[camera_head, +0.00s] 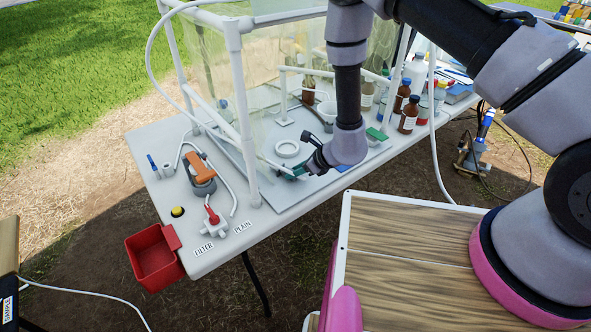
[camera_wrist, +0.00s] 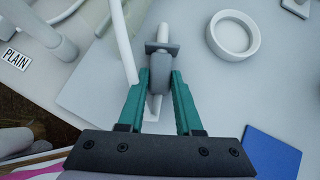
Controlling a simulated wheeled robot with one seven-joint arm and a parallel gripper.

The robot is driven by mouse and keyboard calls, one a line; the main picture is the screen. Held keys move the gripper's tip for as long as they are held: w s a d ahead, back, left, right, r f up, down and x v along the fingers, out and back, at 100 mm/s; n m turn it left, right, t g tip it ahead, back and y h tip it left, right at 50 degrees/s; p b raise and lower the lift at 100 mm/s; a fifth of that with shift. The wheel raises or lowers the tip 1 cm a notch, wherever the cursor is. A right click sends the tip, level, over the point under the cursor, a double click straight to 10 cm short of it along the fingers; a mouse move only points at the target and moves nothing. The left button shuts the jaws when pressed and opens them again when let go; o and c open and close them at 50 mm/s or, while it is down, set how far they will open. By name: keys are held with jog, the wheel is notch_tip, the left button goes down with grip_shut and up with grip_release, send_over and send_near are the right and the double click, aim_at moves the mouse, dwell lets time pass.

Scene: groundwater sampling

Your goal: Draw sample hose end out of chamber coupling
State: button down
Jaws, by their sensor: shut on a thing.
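My gripper (camera_head: 291,172) is low at the front edge of the clear-sheeted chamber (camera_head: 232,100), beside its white corner post. In the wrist view its green fingers (camera_wrist: 160,82) are shut on a grey, flanged hose end (camera_wrist: 161,63). A white tubular piece (camera_wrist: 163,32) continues from it, in line with the flange. I cannot tell whether the hose end is still seated in the chamber coupling. In the head view my gripper and arm hide most of this spot.
A white ring (camera_head: 287,148) lies on the chamber floor, with brown bottles (camera_head: 409,114) to the right. A red bin (camera_head: 155,258) hangs at the table's front-left, near a red-handled valve (camera_head: 212,216).

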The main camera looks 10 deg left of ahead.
jog(key=shift+s+d+f, duration=0.2)
jog(key=shift+d+f, duration=0.05)
jog(key=shift+f, duration=0.4)
jog(key=c, duration=0.5)
grip_release()
jog(key=shift+s, duration=0.1)
jog(key=shift+s+a, duration=0.1)
jog(key=shift+s, duration=0.05)
jog(key=w+v, duration=0.1)
jog(key=v, duration=1)
jog(key=shift+r, duration=0.2)
jog(key=shift+w+a, duration=0.1)
